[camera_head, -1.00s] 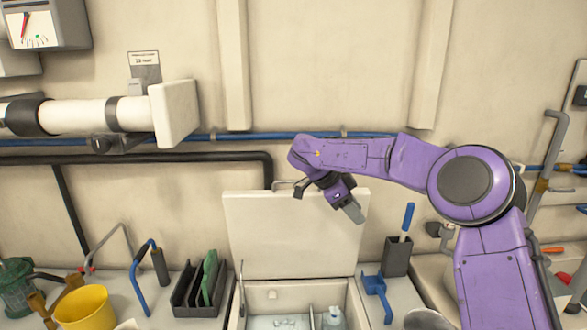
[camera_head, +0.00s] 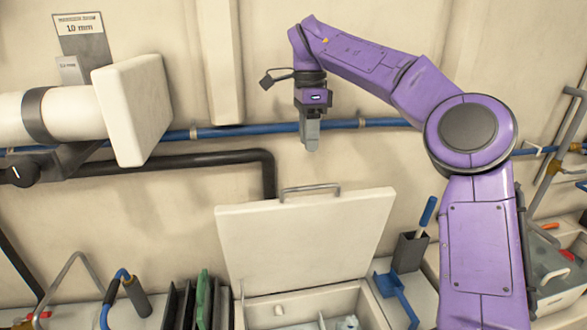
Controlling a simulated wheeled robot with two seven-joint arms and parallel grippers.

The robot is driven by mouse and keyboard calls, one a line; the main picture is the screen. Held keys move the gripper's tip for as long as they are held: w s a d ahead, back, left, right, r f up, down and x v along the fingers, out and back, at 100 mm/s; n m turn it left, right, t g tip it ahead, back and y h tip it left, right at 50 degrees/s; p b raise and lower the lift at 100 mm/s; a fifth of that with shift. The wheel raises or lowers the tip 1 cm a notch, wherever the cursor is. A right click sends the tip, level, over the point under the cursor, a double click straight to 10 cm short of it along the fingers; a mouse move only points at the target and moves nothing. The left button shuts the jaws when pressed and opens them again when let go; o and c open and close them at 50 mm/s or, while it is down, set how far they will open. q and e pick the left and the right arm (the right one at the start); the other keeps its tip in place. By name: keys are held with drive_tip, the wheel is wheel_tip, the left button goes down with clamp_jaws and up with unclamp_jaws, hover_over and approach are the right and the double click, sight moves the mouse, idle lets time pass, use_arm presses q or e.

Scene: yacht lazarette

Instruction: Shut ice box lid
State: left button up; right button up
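The ice box lid (camera_head: 304,241) is a cream panel standing open and nearly upright at the back of the ice box (camera_head: 263,311). A grey bar handle (camera_head: 309,190) runs along the lid's top edge. The open box below shows pale contents, cut off by the picture's bottom edge. My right gripper (camera_head: 312,146) hangs above the lid's top edge, pointing down and apart from the handle. Its fingers look close together, but I see them edge-on and cannot tell whether they are open.
A holder (camera_head: 409,251) with a blue-handled tool and a blue bracket (camera_head: 396,294) stand right of the box. Dark racks (camera_head: 180,305) stand left of it. A blue pipe (camera_head: 245,130) and a black pipe (camera_head: 190,162) run along the wall behind. A white cylinder (camera_head: 70,113) juts in at left.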

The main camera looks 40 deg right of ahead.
drive_tip(key=b, duration=0.2)
hover_over(314, 187)
wheel_tip(314, 187, down, 6)
drive_tip(key=shift+r, duration=0.1)
drive_tip(key=f, duration=0.2)
drive_tip(key=w+f, duration=0.1)
drive_tip(key=f, duration=0.1)
drive_tip(key=shift+f, duration=0.15)
drive_tip(key=shift+s, duration=0.25)
use_arm(q)
drive_tip(key=shift+s+f, duration=0.2)
drive_tip(key=shift+f, duration=0.4)
drive_tip(key=shift+s+f, duration=0.2)
drive_tip(key=shift+f, duration=0.35)
use_arm(e)
drive_tip(key=shift+w, duration=0.1)
clamp_jaws()
